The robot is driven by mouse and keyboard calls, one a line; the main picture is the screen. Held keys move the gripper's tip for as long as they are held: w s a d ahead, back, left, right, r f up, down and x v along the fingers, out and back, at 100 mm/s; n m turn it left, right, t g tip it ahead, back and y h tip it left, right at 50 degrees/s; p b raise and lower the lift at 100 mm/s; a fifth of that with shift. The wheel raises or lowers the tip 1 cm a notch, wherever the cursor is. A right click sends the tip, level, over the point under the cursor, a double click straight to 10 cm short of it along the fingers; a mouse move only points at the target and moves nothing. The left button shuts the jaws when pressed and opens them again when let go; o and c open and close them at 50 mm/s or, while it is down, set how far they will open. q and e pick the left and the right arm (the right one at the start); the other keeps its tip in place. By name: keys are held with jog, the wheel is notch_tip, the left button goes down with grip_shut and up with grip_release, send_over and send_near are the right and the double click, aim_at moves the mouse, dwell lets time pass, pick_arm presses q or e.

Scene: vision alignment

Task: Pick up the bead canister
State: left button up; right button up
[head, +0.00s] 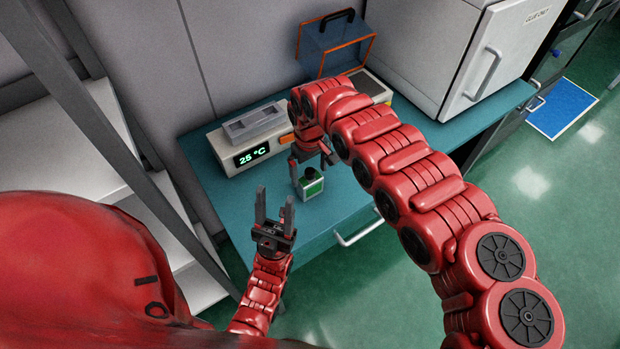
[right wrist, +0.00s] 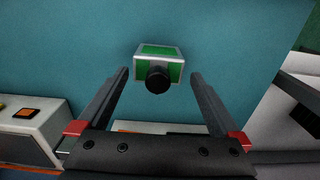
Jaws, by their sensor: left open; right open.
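The bead canister, a small green and white box with a black cap (head: 311,185), stands on the teal bench near its front edge. In the right wrist view the canister (right wrist: 158,52) lies just beyond and between my fingertips. My right gripper (head: 309,166) is open just behind and above the canister, with its fingers pointing down; in its wrist view the gripper (right wrist: 160,75) shows a clear gap between the fingers and nothing held. My left gripper (head: 273,208) is open and empty, with its fingers up, in front and to the left of the canister.
A white device reading 25 °C (head: 248,143) stands behind left on the teal bench (head: 345,205). A blue case with orange edges (head: 335,45) and a white cabinet (head: 430,50) stand at the back. A white shelf rack (head: 75,140) is at left. The bench right of the canister is partly clear.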

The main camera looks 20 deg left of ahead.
aim_at(310, 186)
jog(key=shift+w+f, duration=0.1)
jog(key=shift+f, duration=1.15)
jog(key=shift+f+p, duration=0.25)
jog(key=shift+p, duration=0.2)
jog(key=shift+f, duration=2.4)
jog(key=c, duration=1.3)
